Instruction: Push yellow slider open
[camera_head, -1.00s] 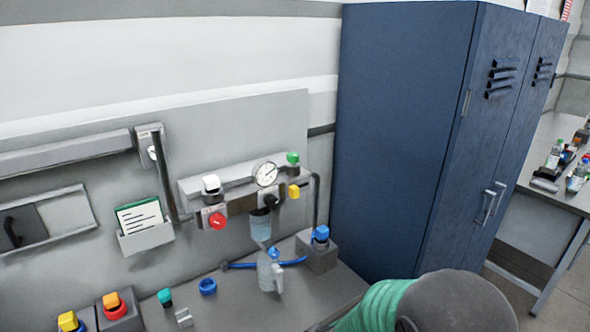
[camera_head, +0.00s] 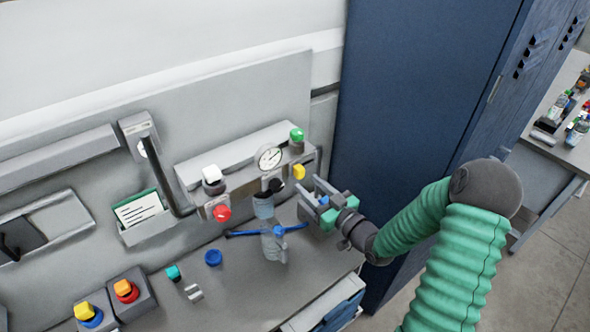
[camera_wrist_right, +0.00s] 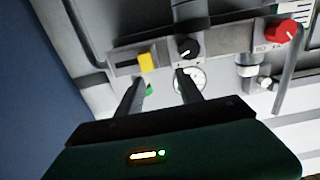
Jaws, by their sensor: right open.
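The yellow slider (camera_head: 299,171) is a small yellow block on the right end of the grey valve panel (camera_head: 243,188), under the green-capped knob. It also shows in the right wrist view (camera_wrist_right: 146,62), in a dark slot just beyond the left fingertip. My right gripper (camera_head: 310,193) is open and empty, in front of the panel and a little below and right of the slider. In the right wrist view its two fingers (camera_wrist_right: 160,80) point at the panel, apart from each other. I cannot tell whether a finger touches the slider. My left gripper is not in view.
A black knob (camera_wrist_right: 188,48) and a red knob (camera_head: 221,213) sit beside the slider on the panel. A pressure gauge (camera_head: 270,157) is above. A blue-handled valve (camera_head: 275,232) stands on the bench below. A blue cabinet (camera_head: 415,90) is at the right.

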